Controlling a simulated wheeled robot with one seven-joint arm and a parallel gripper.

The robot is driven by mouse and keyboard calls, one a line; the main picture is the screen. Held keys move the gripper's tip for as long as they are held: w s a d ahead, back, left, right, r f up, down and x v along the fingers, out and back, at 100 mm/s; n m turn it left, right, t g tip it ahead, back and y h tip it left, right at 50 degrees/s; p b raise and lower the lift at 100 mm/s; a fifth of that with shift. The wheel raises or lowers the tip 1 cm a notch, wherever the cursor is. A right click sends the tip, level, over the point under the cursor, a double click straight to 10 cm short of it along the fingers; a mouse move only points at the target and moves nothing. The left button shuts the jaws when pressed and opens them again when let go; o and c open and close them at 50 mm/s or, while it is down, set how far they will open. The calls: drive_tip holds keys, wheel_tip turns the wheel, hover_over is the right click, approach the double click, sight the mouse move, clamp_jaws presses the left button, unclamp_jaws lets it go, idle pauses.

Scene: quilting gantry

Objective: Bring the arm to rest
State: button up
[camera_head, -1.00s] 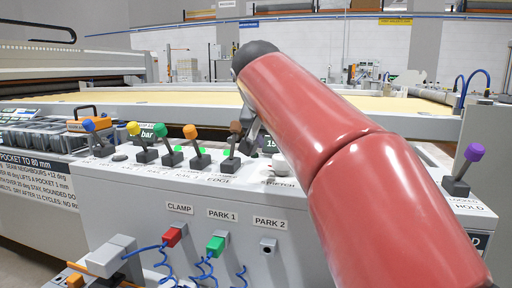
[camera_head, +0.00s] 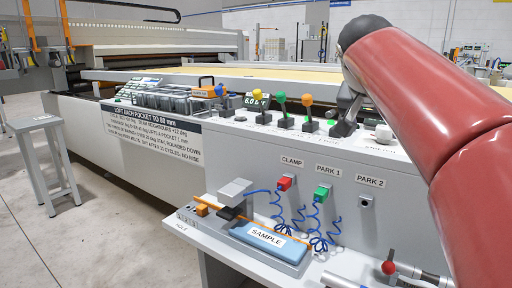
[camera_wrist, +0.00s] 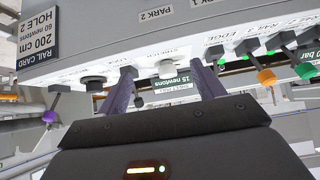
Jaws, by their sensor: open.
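My red arm (camera_head: 430,110) reaches from the right side of the head view over the grey control console (camera_head: 400,215). There my gripper is mostly hidden behind the arm's dark end joint. In the wrist view, my gripper (camera_wrist: 162,70) has two dark purplish fingers spread apart, with nothing held between them. Beyond the gap are a round pale knob (camera_wrist: 166,68) on the console top and a "15 newtons" label (camera_wrist: 170,88). I cannot tell whether a finger touches the console.
Levers stand along the console, including an orange one (camera_head: 307,100) and a green one (camera_head: 282,98); a purple-tipped one (camera_wrist: 48,116) is at left in the wrist view. A blue "SAMPLE" pad (camera_head: 262,236) lies on a lower shelf. A grey stool (camera_head: 35,122) stands left on open floor.

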drive_tip(key=s+a+f+n+y, duration=0.2)
drive_tip(key=s+a+f+n, duration=0.1)
drive_tip(key=s+f, duration=0.8)
drive_tip(key=s+a+f+n+g+y, duration=0.1)
drive_tip(key=s+a+f+n+y, duration=0.2)
drive_tip(key=s+f, duration=0.9)
wheel_tip(320, 180, down, 6)
drive_tip(key=shift+a+n+g, duration=0.3)
drive_tip(key=shift+a+n, duration=0.3)
drive_tip(key=shift+a, duration=0.45)
